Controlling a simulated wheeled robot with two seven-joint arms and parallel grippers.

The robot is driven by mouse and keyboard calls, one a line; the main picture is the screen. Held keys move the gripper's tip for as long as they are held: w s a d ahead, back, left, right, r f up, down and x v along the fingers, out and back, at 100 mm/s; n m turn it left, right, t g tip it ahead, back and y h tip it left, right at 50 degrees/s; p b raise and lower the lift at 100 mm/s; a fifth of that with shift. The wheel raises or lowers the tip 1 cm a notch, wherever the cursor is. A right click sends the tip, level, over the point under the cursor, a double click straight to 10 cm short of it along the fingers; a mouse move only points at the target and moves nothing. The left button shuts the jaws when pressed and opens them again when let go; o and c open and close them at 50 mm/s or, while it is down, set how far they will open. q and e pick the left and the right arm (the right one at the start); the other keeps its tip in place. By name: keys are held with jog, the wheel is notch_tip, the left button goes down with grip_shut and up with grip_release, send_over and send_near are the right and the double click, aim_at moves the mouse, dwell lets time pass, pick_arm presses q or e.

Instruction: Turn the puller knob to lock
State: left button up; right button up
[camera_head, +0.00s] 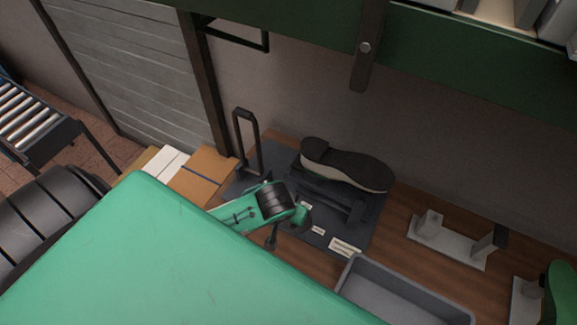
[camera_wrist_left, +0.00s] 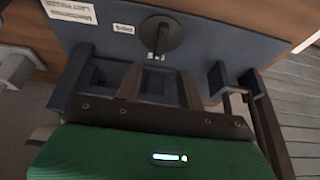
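The last puller is a dark blue-grey base (camera_head: 345,225) on a wooden bench, with a black shoe sole on a last (camera_head: 345,165) lying across it. The round black puller knob (camera_wrist_left: 160,38) with a raised grip bar shows in the left wrist view, near a label reading "LAST PULLER" (camera_wrist_left: 70,10). In the head view the knob is hidden or too small to make out. My left gripper (camera_wrist_left: 160,70) has its two fingers apart, with nothing between them. Its tips point at the knob and appear just short of it.
A black upright handle loop (camera_head: 247,140) stands at the puller's left. A grey tray (camera_head: 400,300) is in front on the right. A white stand (camera_head: 447,243) sits farther right. Cardboard boxes (camera_head: 203,170) lie left of the puller. A green shelf (camera_head: 440,50) hangs above.

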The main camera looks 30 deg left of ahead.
pick_arm(q)
jog(key=shift+v, duration=1.7)
jog(key=shift+s+f, duration=0.1)
